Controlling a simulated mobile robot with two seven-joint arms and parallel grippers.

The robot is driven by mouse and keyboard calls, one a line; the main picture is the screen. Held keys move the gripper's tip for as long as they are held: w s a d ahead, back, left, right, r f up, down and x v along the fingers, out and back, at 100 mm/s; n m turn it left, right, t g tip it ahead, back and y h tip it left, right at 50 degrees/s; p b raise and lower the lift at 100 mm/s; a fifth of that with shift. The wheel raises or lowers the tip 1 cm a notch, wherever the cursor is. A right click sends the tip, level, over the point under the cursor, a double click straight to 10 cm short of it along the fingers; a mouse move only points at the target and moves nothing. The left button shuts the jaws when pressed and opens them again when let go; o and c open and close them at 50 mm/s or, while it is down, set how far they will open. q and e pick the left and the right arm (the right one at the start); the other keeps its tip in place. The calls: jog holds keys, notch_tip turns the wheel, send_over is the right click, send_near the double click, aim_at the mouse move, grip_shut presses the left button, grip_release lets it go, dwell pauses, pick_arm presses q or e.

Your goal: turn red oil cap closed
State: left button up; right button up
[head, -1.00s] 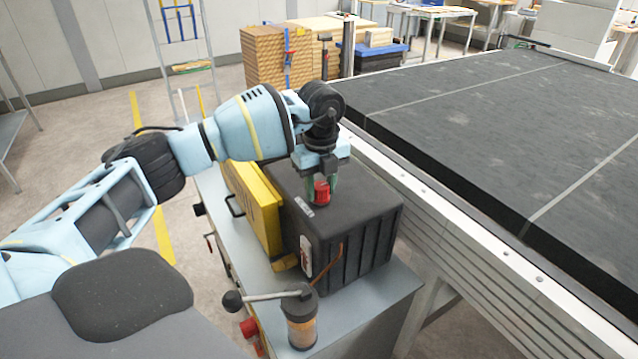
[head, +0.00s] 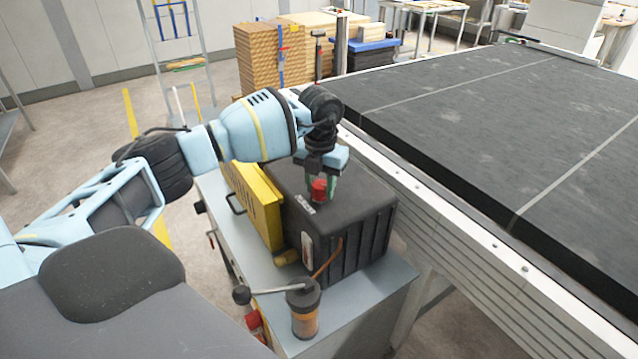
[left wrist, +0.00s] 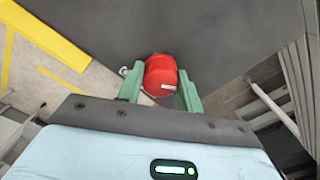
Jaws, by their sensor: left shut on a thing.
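The red oil cap (head: 319,189) sits on top of the black ribbed tank (head: 365,225). My left gripper (head: 321,186) reaches down over it from above, with its green fingers on either side of the cap. In the left wrist view the red cap (left wrist: 161,76) lies between the two green fingertips of the left gripper (left wrist: 160,88), which is shut on it. A small white mark shows on the cap. The cap's underside and the opening beneath it are hidden. My right gripper is in neither view.
A yellow panel (head: 252,205) stands left of the tank on a grey cabinet (head: 375,310). A lever with a brown cylinder (head: 305,315) stands in front. A long dark-topped conveyor table (head: 480,120) runs along the right. A ladder (head: 170,60) stands behind.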

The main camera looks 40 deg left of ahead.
pick_arm(q)
jog(key=m, duration=0.5)
jog(key=shift+m, duration=0.3)
jog(key=m, duration=0.3)
jog(key=shift+m, duration=0.3)
jog(key=m, duration=0.2)
jog(key=shift+m, duration=0.4)
jog(key=m+b, duration=0.1)
jog(key=m, duration=0.5)
jog(key=m+b, duration=0.1)
jog(key=m, duration=0.3)
jog(key=shift+m, duration=1.1)
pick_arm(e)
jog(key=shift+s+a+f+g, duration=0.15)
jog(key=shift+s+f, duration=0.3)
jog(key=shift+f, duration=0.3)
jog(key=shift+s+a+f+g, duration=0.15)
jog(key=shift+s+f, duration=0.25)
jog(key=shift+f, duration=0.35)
pick_arm(q)
jog(key=shift+m+b, duration=0.3)
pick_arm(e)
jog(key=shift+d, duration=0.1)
pick_arm(q)
jog(key=o, duration=1)
